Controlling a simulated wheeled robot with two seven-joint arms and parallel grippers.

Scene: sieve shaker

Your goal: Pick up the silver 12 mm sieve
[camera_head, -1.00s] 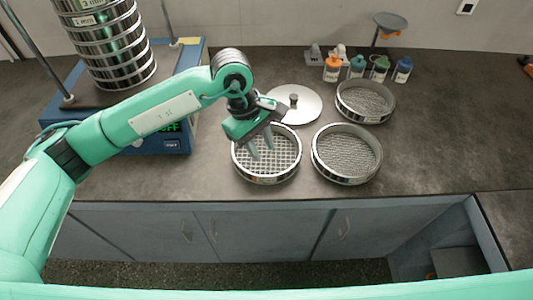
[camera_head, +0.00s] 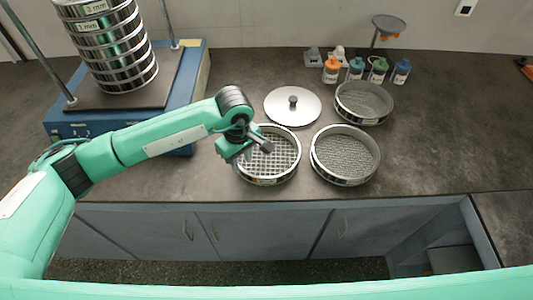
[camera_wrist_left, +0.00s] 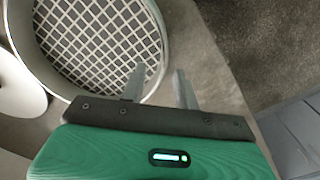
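A round silver sieve with a coarse, open grid (camera_head: 280,158) sits flat on the dark counter; I cannot read a size label on it. It fills the upper left of the left wrist view (camera_wrist_left: 95,35). My left gripper (camera_head: 241,158) is at the left side of this sieve, covering part of its rim. In the left wrist view, the two fingers of the gripper (camera_wrist_left: 159,80) are apart, one on each side of the rim, with no visible contact. The fingertips are mostly hidden in the head view. My right gripper is not in view.
Two finer-mesh sieves stand close by, one right of it (camera_head: 345,155) and one behind (camera_head: 363,101). A silver lid (camera_head: 293,105) lies just behind. A blue shaker (camera_head: 185,95) with a sieve stack (camera_head: 108,48) stands left. Several small bottles (camera_head: 356,70) stand at the back.

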